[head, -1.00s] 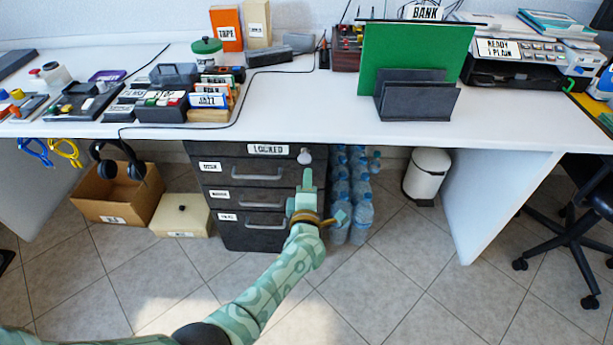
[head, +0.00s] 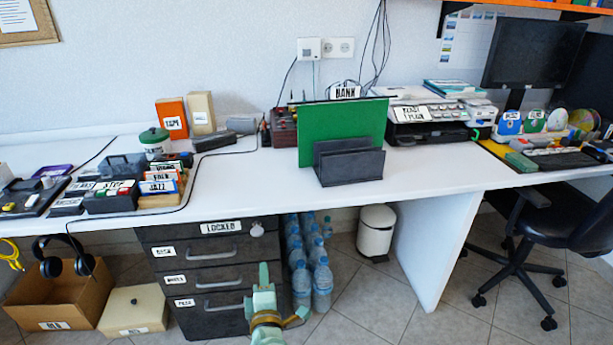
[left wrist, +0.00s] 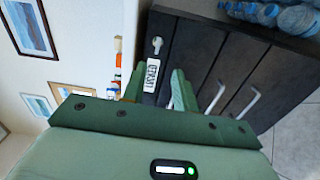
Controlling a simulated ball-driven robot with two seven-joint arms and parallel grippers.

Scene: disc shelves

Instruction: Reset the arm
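My left gripper (head: 266,288) is pale green and sits low in the head view, in front of the dark drawer cabinet (head: 222,247). In the left wrist view its two green fingers (left wrist: 157,84) stand apart with a gap between them, so it is open. Nothing shows between the fingers; the cabinet's LOCKED label and round knob appear beyond them. The drawers look shut. Most of my left arm is below the head view's lower edge. My right gripper is in neither view.
The white desk (head: 240,178) runs above the cabinet. Water bottles (head: 320,283) and a white bin (head: 375,232) stand right of the cabinet. A cardboard box (head: 58,300) and a cream box (head: 134,309) are on the floor at left. An office chair (head: 545,245) stands at right.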

